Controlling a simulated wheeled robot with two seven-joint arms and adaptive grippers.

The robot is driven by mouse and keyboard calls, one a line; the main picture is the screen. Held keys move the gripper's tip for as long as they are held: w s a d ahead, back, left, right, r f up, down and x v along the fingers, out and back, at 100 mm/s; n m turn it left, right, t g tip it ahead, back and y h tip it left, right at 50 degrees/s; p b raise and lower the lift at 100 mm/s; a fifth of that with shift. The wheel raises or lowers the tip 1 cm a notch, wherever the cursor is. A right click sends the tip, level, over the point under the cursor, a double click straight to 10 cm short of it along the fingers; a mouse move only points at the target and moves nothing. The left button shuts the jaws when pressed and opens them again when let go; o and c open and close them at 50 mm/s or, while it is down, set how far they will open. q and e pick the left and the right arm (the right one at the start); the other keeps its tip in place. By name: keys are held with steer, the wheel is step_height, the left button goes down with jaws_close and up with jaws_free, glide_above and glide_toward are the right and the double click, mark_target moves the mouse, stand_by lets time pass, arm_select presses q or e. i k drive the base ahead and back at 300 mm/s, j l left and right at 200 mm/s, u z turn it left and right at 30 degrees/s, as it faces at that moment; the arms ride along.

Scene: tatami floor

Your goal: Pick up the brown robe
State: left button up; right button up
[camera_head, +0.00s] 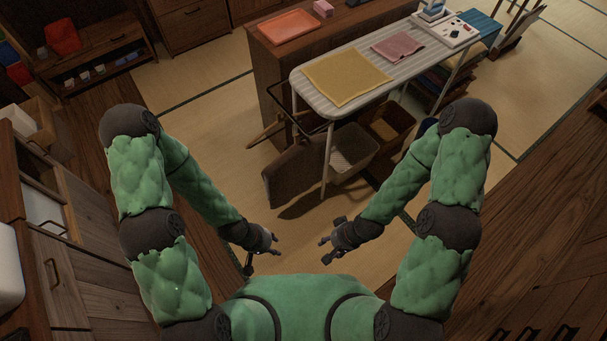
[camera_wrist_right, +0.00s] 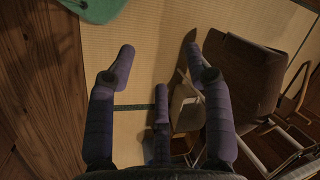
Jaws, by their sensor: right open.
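I cannot clearly make out a brown robe. A dark brown, flat-sided thing (camera_head: 292,180) stands on the floor beside the ironing board; I cannot tell whether it is cloth or furniture. A brown panel-like thing (camera_wrist_right: 245,72) shows right of my fingers in the right wrist view. My left gripper (camera_head: 274,246) is open and empty above the floor. My right gripper (camera_head: 323,248) is open and empty, fingers spread in the right wrist view (camera_wrist_right: 160,62).
A basket (camera_head: 350,150) and a wooden box (camera_head: 390,122) stand under the board. An orange tray (camera_head: 288,26) lies on the brown cabinet (camera_head: 262,65) behind. Drawers (camera_head: 55,270) line the left side. Tatami (camera_head: 205,125) is open left of the board.

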mark_target(291, 175)
steer(key=z, duration=5.3)
steer(key=u, duration=5.3)
steer(key=i+l+z, duration=0.25)
steer(key=i+l, duration=0.05)
steer(key=i, duration=0.1)
